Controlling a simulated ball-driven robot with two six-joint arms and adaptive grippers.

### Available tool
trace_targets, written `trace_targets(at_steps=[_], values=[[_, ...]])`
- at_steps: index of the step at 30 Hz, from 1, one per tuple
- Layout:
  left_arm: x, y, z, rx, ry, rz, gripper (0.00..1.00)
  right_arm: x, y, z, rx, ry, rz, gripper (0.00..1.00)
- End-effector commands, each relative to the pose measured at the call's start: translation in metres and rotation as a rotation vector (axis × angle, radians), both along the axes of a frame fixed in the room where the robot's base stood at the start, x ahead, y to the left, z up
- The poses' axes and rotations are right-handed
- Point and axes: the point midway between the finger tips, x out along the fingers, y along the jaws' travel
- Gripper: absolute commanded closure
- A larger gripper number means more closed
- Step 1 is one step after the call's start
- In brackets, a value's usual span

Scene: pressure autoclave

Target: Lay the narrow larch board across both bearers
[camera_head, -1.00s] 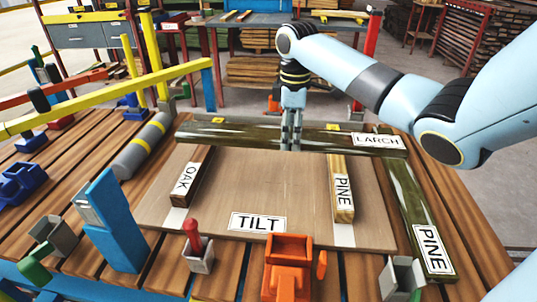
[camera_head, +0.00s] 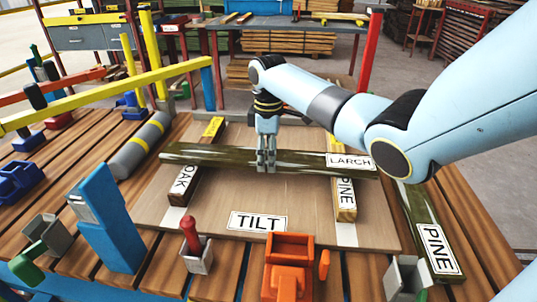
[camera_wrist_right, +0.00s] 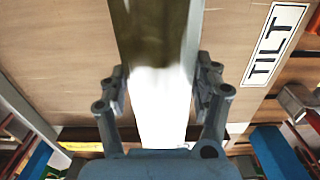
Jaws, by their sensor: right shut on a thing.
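The narrow larch board (camera_head: 215,157), dark green with a LARCH label, lies crosswise over the OAK bearer (camera_head: 180,191) on the left and the short PINE bearer (camera_head: 345,207) on the right. Whether it touches them or hovers just above, I cannot tell. Both bearers lie on the pale TILT panel (camera_head: 265,195). My right gripper (camera_head: 266,170) points down and is shut on the board near its middle. In the right wrist view, the fingers (camera_wrist_right: 163,92) flank the board (camera_wrist_right: 157,45). My left gripper is out of view.
A long dark PINE board (camera_head: 418,215) lies right of the panel. An orange holder (camera_head: 289,262), a red-knobbed block (camera_head: 193,250) and a blue post (camera_head: 108,225) stand along the front. A yellow bar (camera_head: 110,95) crosses the left.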

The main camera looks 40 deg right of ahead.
Motion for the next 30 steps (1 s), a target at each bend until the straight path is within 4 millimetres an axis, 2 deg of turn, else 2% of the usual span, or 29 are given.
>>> trace_targets(at_steps=[3, 4, 8, 9, 17, 20, 23, 30], values=[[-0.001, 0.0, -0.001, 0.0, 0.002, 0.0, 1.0, 0.0, 0.0, -0.002, 0.0, -0.001, 0.0, 0.92], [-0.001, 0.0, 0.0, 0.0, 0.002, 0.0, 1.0, 0.0, 0.0, -0.003, 0.0, 0.001, 0.0, 0.31], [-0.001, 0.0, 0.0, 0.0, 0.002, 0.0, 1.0, 0.0, 0.0, -0.003, 0.001, 0.001, 0.0, 0.14], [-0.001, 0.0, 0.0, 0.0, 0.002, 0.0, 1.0, 0.0, 0.0, -0.003, 0.001, 0.001, 0.0, 0.11], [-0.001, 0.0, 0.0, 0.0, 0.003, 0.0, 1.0, 0.0, 0.0, -0.002, 0.0, 0.0, 0.0, 0.11], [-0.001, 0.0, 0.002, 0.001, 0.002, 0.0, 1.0, 0.0, 0.0, 0.006, -0.001, -0.001, 0.0, 0.11], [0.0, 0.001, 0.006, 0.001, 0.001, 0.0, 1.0, 0.001, 0.0, 0.023, -0.002, -0.003, -0.001, 0.11], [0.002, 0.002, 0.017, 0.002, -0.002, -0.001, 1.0, 0.001, -0.001, 0.079, -0.002, -0.004, -0.001, 0.11]])
